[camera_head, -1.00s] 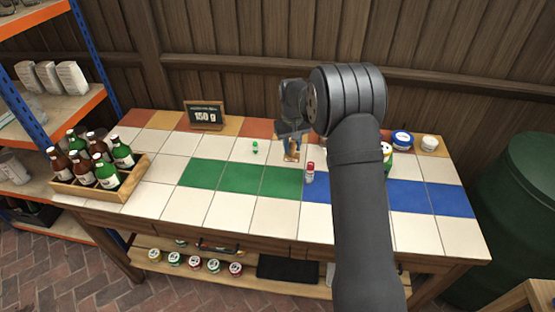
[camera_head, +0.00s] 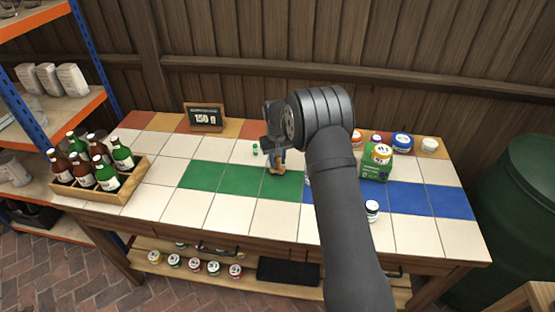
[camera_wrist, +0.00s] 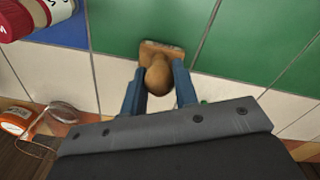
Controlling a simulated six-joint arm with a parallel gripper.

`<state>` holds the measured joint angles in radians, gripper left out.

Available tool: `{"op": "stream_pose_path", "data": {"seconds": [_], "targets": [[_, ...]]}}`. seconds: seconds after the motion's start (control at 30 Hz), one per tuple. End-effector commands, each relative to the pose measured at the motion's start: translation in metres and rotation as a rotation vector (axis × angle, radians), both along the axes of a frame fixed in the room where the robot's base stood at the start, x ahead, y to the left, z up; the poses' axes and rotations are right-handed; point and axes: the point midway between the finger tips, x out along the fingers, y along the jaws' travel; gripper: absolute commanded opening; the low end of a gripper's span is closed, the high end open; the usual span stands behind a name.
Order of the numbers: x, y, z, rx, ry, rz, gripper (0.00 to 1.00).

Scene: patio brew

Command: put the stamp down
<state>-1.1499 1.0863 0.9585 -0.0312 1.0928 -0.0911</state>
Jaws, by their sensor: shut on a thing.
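My gripper (camera_wrist: 158,88) has its two blue fingers shut on a wooden stamp with a rounded handle (camera_wrist: 158,74) and a flat block base. In the head view my gripper (camera_head: 276,156) is over the back part of the green tiles, and the stamp (camera_head: 276,170) shows as a small tan piece below it. The base is at or just above a green tile (camera_wrist: 120,25); I cannot tell if it touches. My arm hides part of the table to the right.
A small green item (camera_head: 254,149) stands behind and left of my gripper. A bottle crate (camera_head: 115,192) is at the left, a sign (camera_head: 205,117) at the back. A green box (camera_head: 373,172) and a small jar (camera_head: 372,211) stand right of my arm.

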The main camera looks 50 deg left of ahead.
Motion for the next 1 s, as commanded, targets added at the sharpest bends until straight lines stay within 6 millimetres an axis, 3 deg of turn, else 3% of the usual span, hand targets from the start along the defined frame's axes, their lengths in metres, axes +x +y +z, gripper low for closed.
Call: {"op": "stream_pose_path", "data": {"seconds": [0.07, 0.1, 0.2, 0.57, 0.67, 1.0], "targets": [[0.000, 0.000, -0.003, -0.001, 0.000, 0.000, 0.05], [0.000, 0.000, -0.003, -0.001, 0.000, 0.000, 0.31], [0.000, 0.000, -0.003, -0.001, 0.000, 0.000, 0.49], [0.000, 0.000, 0.003, 0.001, 0.000, 0.000, 0.49], [0.000, 0.001, 0.016, 0.001, 0.000, 0.000, 0.49], [-0.002, 0.001, 0.088, 0.003, -0.001, 0.001, 0.49]]}}
